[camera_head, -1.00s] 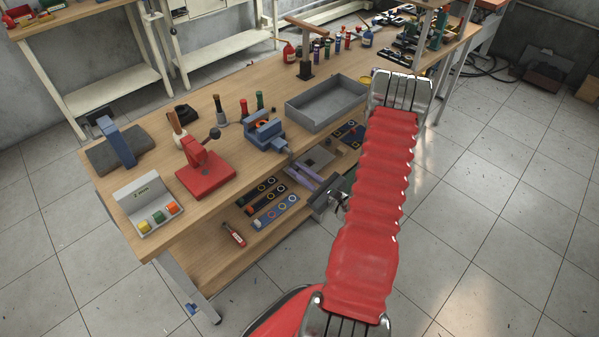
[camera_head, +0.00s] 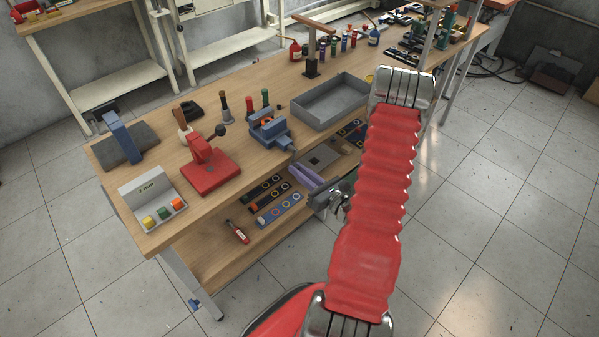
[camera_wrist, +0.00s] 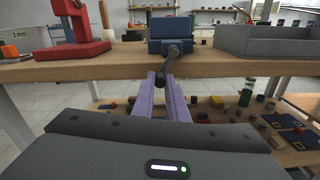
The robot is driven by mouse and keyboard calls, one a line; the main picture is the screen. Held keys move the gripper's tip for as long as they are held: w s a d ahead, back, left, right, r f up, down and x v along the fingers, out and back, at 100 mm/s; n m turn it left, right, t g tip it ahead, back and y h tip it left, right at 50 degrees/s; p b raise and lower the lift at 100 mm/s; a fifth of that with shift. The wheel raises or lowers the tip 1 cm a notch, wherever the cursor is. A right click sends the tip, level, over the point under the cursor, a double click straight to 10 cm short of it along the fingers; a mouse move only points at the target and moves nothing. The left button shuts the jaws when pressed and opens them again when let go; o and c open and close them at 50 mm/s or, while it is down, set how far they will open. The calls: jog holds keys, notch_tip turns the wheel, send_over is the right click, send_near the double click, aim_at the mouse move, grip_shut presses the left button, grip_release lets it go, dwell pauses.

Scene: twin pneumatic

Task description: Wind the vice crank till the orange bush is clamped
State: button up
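The blue vice (camera_head: 273,134) stands at the front edge of the wooden bench, with the orange bush (camera_head: 267,120) between its jaws. I cannot tell how tightly the jaws meet it. In the wrist view the vice (camera_wrist: 170,27) is straight ahead, and its dark crank (camera_wrist: 174,60) points toward me over the bench edge. My gripper (camera_wrist: 164,82) has two purple fingers with a gap between them, in line with the crank's near end. It also shows in the head view (camera_head: 299,170), below and in front of the vice. Whether the fingers touch the crank is unclear.
A red press (camera_head: 212,172) stands left of the vice and a grey tray (camera_head: 328,104) to its right. A tray with coloured blocks (camera_head: 153,198) is at the near left corner. The lower shelf (camera_head: 215,258) holds strips and small parts under my gripper.

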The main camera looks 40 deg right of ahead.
jog(key=o, duration=0.5)
jog(key=shift+c, duration=0.2)
jog(key=shift+s, duration=0.1)
jog(key=s, duration=1.3)
jog(key=shift+s+d, duration=0.2)
jog(key=shift+s, duration=0.1)
